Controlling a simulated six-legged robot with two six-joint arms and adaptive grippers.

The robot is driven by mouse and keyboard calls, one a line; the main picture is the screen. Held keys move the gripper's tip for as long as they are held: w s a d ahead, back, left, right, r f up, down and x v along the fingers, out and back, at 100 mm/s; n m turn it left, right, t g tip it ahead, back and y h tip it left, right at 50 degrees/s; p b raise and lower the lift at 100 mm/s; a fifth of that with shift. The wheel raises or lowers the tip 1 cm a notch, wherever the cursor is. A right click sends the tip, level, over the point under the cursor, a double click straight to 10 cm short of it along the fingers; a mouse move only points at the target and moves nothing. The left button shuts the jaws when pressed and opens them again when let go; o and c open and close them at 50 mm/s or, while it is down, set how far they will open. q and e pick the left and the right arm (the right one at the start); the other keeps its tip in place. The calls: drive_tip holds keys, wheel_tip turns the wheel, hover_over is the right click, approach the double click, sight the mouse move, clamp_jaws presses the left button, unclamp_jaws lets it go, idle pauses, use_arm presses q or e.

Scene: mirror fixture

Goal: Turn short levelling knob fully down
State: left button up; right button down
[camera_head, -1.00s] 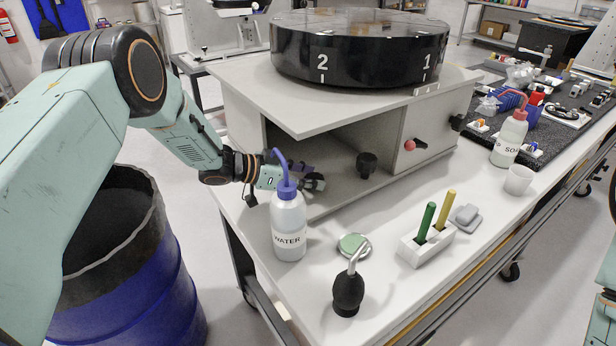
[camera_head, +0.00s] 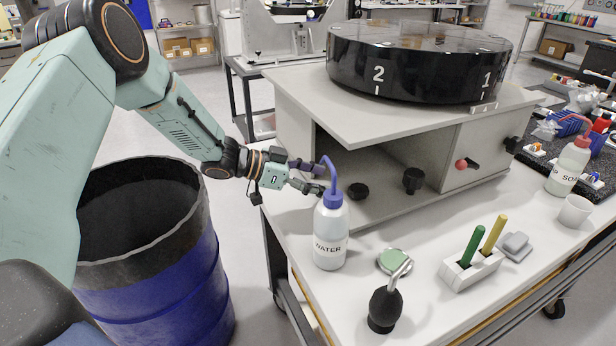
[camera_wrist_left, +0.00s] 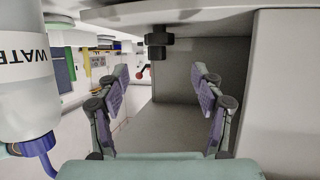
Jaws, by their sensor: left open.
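Two black knobs stand on the floor of the grey fixture's open bay. The short knob (camera_head: 358,190) is the low one nearer my left gripper; the taller knob (camera_head: 413,180) is further right. My left gripper (camera_head: 318,178) is open and empty, left of the short knob and apart from it, partly behind the water bottle's blue spout. In the left wrist view the open fingers (camera_wrist_left: 160,92) stand wide apart, with a black knob (camera_wrist_left: 156,40) beyond them at the top; I cannot tell which knob it is. My right gripper is not in view.
The water bottle (camera_head: 330,235) stands close in front of my left gripper. The fixture's top plate (camera_head: 345,115) overhangs the bay and carries a black drum (camera_head: 420,65). A red knob (camera_head: 461,165) is on the front panel. A black air blower (camera_head: 384,308) stands near the table's front.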

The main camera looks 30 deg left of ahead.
use_arm(q)
drive_tip(key=shift+v, duration=1.4)
